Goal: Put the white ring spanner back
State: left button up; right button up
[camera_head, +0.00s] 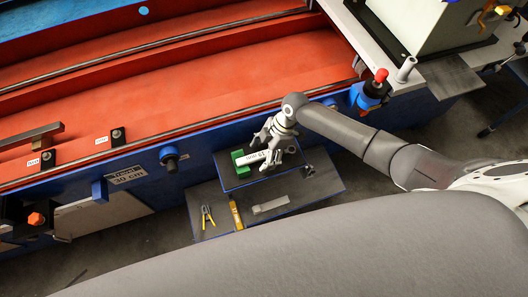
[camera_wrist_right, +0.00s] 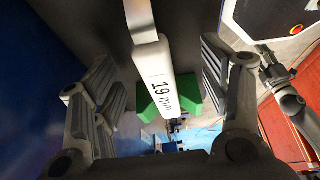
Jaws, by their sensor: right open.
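The white spanner, marked 19 mm (camera_wrist_right: 160,90), lies across green blocks (camera_wrist_right: 188,96) on a dark shelf. In the head view its pale handle (camera_head: 254,157) shows beside the green block (camera_head: 239,158), partly covered by my gripper. My right gripper (camera_head: 273,146) is just above it. In the right wrist view the open fingers (camera_wrist_right: 158,62) stand on either side of the handle, with clear gaps to it.
On the lower dark shelf (camera_head: 330,176) lie yellow-handled pliers (camera_head: 208,217), a yellow tool (camera_head: 236,214) and a grey flat piece (camera_head: 271,205). The large red and blue machine (camera_head: 190,95) stands right behind the shelves. A red knob (camera_head: 381,75) rises near my right arm.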

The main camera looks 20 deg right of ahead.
jog(key=shift+r, duration=0.15)
jog(key=shift+p+v, duration=2.4)
jog(key=shift+v, duration=0.5)
